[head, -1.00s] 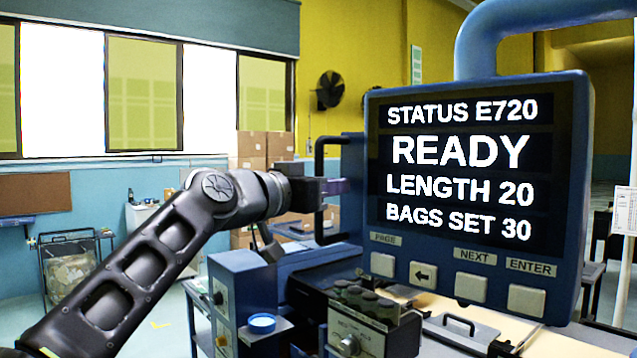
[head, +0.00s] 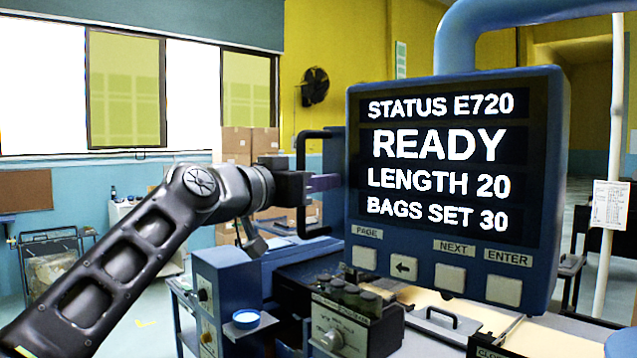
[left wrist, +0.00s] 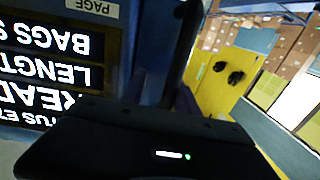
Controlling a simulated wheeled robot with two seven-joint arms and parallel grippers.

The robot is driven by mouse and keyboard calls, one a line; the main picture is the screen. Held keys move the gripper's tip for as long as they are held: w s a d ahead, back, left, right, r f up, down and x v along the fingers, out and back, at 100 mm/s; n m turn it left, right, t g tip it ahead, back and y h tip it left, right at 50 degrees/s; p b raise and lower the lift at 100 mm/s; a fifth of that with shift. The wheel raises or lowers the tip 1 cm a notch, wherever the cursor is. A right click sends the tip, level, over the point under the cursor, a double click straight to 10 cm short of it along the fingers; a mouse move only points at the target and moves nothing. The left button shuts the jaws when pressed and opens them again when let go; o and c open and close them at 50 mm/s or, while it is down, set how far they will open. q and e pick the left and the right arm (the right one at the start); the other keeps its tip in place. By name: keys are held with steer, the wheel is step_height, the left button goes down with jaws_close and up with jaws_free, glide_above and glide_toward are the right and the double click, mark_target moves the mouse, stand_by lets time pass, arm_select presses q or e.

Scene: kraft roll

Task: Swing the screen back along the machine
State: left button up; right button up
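The screen (head: 455,180) is a blue-cased panel on a thick blue bent tube (head: 462,35). It reads READY and faces me nearly front-on. A dark bar handle (head: 301,222) stands out from its left side. My left gripper (head: 322,183) is at the handle's middle, its purple finger pointing right towards the screen's edge. In the left wrist view, the handle (left wrist: 184,50) runs down to the purple finger (left wrist: 187,100), beside the upside-down screen (left wrist: 45,60). The finger gap is hidden, so I cannot tell whether the fingers are closed on the handle. My right gripper is not in view.
The machine, with a blue control box (head: 228,290), knobs and a pale work surface (head: 440,305), lies below the screen. Cardboard boxes (head: 240,145) are stacked behind the handle. A cart (head: 55,260) stands at the far left. Open floor lies between cart and machine.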

arm_select(q)
steer(key=b+v, duration=0.3)
steer(key=v, duration=0.4)
steer(key=shift+s, duration=0.15)
steer(key=shift+c, duration=0.3)
